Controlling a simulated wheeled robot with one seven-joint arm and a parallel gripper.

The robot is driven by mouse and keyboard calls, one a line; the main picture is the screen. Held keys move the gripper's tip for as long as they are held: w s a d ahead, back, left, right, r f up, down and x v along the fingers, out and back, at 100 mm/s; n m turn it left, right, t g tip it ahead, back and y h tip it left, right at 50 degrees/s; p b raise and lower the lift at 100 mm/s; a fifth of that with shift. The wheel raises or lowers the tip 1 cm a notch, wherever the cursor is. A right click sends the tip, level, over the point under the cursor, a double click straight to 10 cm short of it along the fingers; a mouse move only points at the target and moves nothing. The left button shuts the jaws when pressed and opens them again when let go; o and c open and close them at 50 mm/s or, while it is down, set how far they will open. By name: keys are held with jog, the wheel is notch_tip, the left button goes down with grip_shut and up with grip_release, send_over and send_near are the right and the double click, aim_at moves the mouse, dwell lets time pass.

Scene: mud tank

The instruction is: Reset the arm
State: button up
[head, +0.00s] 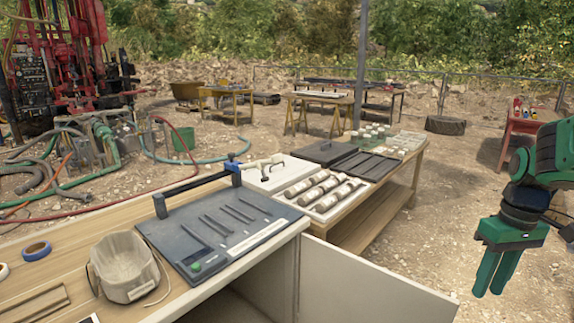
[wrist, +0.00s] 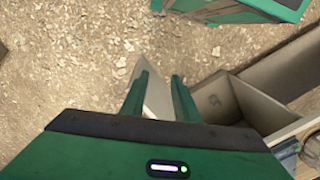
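My gripper (head: 494,292) hangs at the right of the head view, pointing down, in front of the gravel ground and to the right of the near bench. It also shows in the wrist view (wrist: 160,76), where its two green fingers stand apart with a clear gap and nothing held between them. A thin pale panel edge shows beyond and below the gap, apart from the fingers. Part of my green arm (head: 555,155) shows above the gripper at the right edge.
The near bench (head: 110,218) holds a dark tray (head: 215,232) and a beige bucket (head: 124,266). Its white door panel (head: 365,285) stands open towards my gripper. A second bench (head: 385,195) carries sample tubes (head: 318,188). Open gravel lies around my gripper.

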jog(key=s+a+m, duration=0.3)
jog(key=s+m, duration=0.4)
jog(key=s, duration=0.7)
jog(key=shift+a+f, duration=0.25)
jog(key=shift+f, duration=0.05)
jog(key=shift+s, duration=0.1)
